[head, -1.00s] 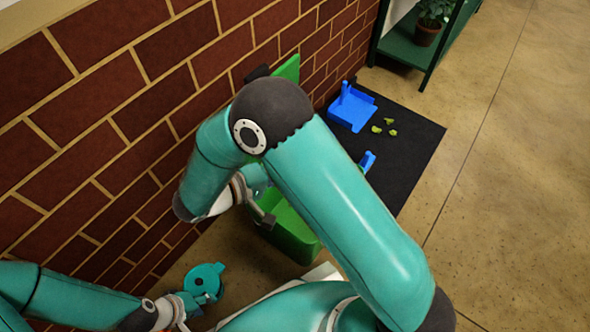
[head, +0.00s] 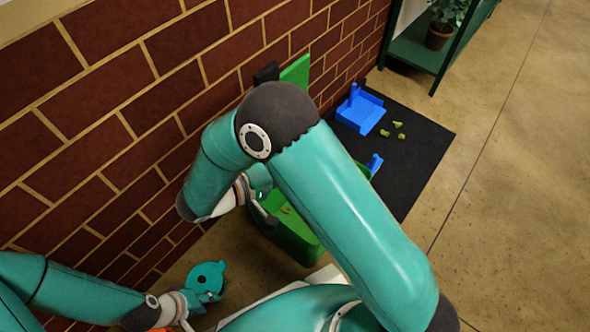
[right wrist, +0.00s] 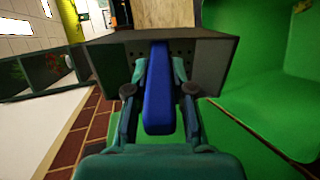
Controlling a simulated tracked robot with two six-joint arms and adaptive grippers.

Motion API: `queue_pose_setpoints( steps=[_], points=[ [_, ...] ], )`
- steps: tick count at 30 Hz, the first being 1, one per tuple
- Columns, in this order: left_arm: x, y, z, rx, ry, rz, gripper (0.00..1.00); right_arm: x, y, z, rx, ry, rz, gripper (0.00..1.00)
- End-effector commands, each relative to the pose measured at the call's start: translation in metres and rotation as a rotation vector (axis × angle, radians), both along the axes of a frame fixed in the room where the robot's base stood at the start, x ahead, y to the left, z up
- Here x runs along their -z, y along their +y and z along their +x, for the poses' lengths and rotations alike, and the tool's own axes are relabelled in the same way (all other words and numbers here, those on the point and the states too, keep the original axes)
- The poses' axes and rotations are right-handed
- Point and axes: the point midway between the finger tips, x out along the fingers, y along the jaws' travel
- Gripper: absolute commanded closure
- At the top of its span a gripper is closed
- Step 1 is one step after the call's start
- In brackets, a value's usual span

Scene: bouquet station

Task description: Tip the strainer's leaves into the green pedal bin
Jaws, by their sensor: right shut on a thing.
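My right gripper (right wrist: 160,95) is shut on the blue handle (right wrist: 158,105) of a dark grey box with small holes, the strainer (right wrist: 112,62). The green pedal bin (right wrist: 262,115) fills the right side of the right wrist view, beside the strainer. In the head view the bin (head: 290,238) stands by the brick wall, partly hidden by my right arm, with small brownish bits inside. Its green lid (head: 297,72) stands up at the wall. The strainer's inside is not clearly visible. My left gripper (head: 207,293) is at lower left, beside a teal round piece; its opening is unclear.
A blue dustpan (head: 360,110) and several yellow-green leaves (head: 398,131) lie on a black mat (head: 425,150). A small blue piece (head: 375,162) shows behind my arm. A green shelf (head: 420,48) with a potted plant (head: 441,30) stands at the back. The right-hand floor is clear.

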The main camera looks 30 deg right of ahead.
Motion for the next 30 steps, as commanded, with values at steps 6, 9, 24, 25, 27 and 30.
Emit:
queue_pose_setpoints(
  steps=[6,9,24,25,27,30],
  points=[
    [0.037,0.0,0.0,0.0,0.001,0.0,0.6,0.008,0.001,0.001,-0.002,-0.007,-0.002,1.0],
    [0.05,0.0,0.0,0.0,0.001,0.0,0.6,0.007,0.001,0.0,-0.002,-0.007,-0.003,1.0],
    [0.015,0.0,0.0,0.0,0.0,0.0,0.6,-0.021,-0.032,0.0,0.004,0.002,0.266,1.0],
    [0.011,0.0,0.0,0.0,0.0,0.0,0.6,-0.022,-0.036,0.0,0.005,0.002,0.299,1.0],
    [0.0,0.0,0.0,0.0,0.0,0.0,0.6,-0.025,-0.046,0.0,0.005,0.003,0.378,1.0],
    [-0.013,0.0,0.0,0.0,0.0,0.0,0.6,-0.025,-0.06,0.0,0.007,0.008,0.492,1.0]
  ],
)
